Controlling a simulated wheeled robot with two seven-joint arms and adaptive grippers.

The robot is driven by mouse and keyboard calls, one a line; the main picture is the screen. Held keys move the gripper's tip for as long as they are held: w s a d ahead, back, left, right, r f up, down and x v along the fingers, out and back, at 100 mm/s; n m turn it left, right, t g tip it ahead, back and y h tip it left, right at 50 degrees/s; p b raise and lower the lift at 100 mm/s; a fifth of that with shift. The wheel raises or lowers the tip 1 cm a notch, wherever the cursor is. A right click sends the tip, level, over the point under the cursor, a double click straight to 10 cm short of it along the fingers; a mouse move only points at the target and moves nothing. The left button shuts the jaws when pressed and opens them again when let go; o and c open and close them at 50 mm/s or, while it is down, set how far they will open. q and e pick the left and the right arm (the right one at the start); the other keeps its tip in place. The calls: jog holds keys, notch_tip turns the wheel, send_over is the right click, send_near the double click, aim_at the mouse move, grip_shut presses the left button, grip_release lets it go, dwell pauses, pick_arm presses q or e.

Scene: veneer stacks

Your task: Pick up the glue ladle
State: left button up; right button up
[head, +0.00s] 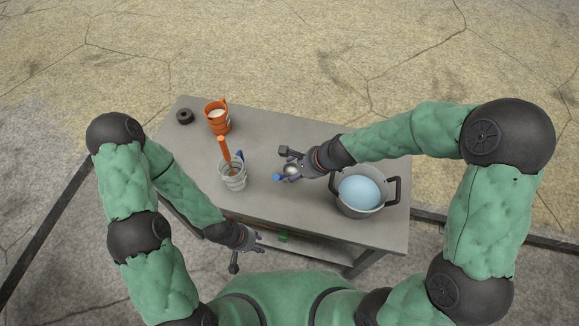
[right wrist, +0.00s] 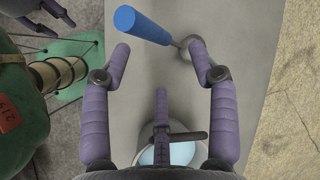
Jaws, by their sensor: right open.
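The ladle, with a blue handle (right wrist: 140,25) and a small grey metal bowl, lies on the grey table. The ladle's bowl is near the right fingertip and the handle runs to the upper left, past the fingertips. I cannot tell whether the fingers touch it. My left gripper (head: 245,248) is open and empty, low at the table's near edge.
A grey pot (head: 335,203) with a light blue content stands right of my right gripper. A ribbed clear container (head: 233,181) holds an orange-handled tool and something blue. An orange mug (head: 217,125) and a black ring (head: 185,116) stand at the back left. The table's middle front (head: 285,215) is clear.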

aim_at(282, 178)
jog(key=b+x, duration=0.1)
jog(key=x, duration=0.2)
jog(key=b+x, duration=0.1)
jog(key=x, duration=0.1)
jog(key=s+b+x, duration=0.1)
jog(key=b+x, duration=0.1)
jog(key=x, duration=0.1)
jog(key=shift+w+f, duration=0.2)
jog(key=shift+f, duration=0.35)
jog(key=shift+w+a+f, duration=0.15)
jog(key=shift+f, duration=0.05)
jog(key=shift+r, duration=0.1)
grip_shut()
